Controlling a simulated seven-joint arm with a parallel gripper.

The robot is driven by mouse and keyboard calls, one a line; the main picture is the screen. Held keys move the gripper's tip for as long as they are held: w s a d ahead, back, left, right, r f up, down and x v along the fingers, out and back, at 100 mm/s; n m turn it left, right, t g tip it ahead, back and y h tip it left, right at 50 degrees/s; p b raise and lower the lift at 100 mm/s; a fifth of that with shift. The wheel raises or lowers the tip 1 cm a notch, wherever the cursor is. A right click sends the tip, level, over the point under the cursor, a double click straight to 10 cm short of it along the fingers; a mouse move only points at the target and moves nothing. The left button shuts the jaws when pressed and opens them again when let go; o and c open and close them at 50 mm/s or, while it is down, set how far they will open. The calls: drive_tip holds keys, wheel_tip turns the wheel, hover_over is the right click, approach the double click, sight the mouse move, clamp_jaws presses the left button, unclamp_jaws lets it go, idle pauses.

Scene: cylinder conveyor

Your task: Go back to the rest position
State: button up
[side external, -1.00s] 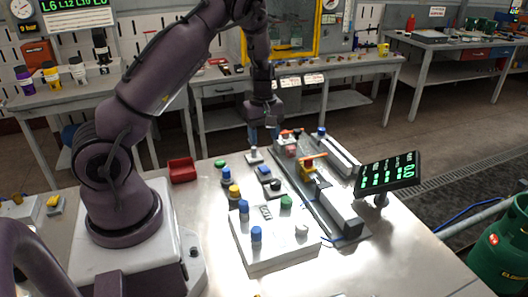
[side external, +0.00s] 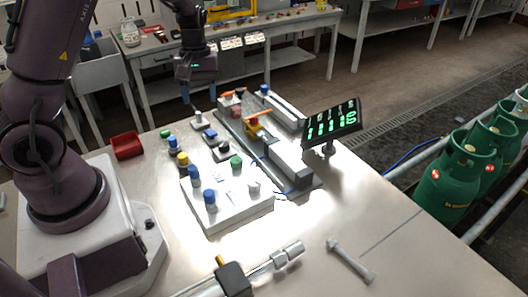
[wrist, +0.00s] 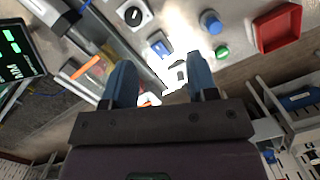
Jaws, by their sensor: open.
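My gripper (side external: 197,92) hangs at the far end of the workbench, fingers pointing down, near a small grey switch with a white knob (side external: 197,117). In the wrist view its two blue fingers (wrist: 161,82) are spread apart, with nothing held between them. A white object with a dark centre (wrist: 177,74) shows below, between the fingers. Whether the fingertips touch anything is not clear.
The white board with coloured cylinders (side external: 233,213) and the conveyor (side external: 285,165) stand in mid-bench. A display (side external: 333,121) stands to the right, a red bin (side external: 127,145) to the left. A bolt-shaped part (side external: 350,261) lies in front.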

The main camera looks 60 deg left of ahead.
drive_tip(key=s+d+r+m+t, duration=0.3)
drive_tip(key=s+d+r+m, duration=0.2)
drive_tip(key=d+r, duration=0.4)
drive_tip(key=s+d+r+m+t+y, duration=0.1)
drive_tip(key=s+d+r+m+t, duration=0.2)
drive_tip(key=s+d+r+m, duration=0.3)
wheel_tip(320, 180, up, 3)
drive_tip(key=d+m, duration=0.2)
drive_tip(key=shift+d+r, duration=0.15)
drive_tip(key=shift+d, duration=0.25)
drive_tip(key=shift+c, duration=0.4)
